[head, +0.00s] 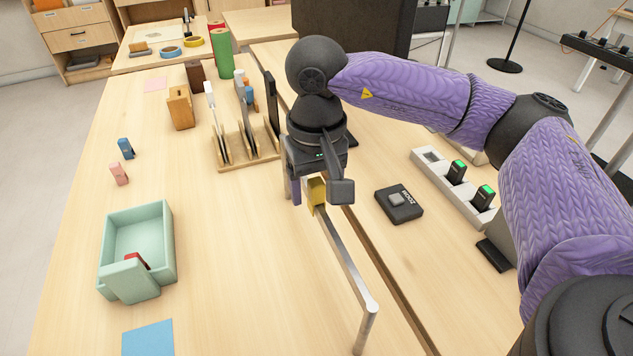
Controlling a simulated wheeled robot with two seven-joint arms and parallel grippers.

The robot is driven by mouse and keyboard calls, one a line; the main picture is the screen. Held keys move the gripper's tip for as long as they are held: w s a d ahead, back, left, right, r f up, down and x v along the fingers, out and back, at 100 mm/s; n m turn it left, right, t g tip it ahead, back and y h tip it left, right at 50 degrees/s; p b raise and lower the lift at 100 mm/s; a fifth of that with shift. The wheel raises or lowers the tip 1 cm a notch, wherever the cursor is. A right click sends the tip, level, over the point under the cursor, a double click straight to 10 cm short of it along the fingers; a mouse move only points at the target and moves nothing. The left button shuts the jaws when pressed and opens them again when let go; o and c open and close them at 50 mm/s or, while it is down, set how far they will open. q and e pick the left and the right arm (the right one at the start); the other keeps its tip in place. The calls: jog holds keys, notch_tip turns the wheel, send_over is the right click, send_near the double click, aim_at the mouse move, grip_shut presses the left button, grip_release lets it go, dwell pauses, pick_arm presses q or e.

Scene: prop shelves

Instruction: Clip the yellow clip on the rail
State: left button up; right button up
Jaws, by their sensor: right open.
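The yellow clip (317,193) sits at the far end of the metal rail (345,255), seemingly on its top bar. My right gripper (318,183) points down over it, with the clip between its open fingers. The gripper hides the clip's top and the rail's far end, so I cannot tell how fully the clip is seated. My left gripper is out of view.
A mint box (108,245) with a red piece (137,261) stands at left. Blue (125,148) and pink (119,173) clips stand beyond it. A slotted wooden rack (232,165) is behind the gripper. A black device (399,204) and charger strip (432,175) lie right.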

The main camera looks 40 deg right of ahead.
aim_at(316, 182)
notch_tip(316, 182, up, 9)
jog(key=p, duration=0.2)
jog(key=shift+p, duration=0.4)
jog(key=shift+r, duration=0.5)
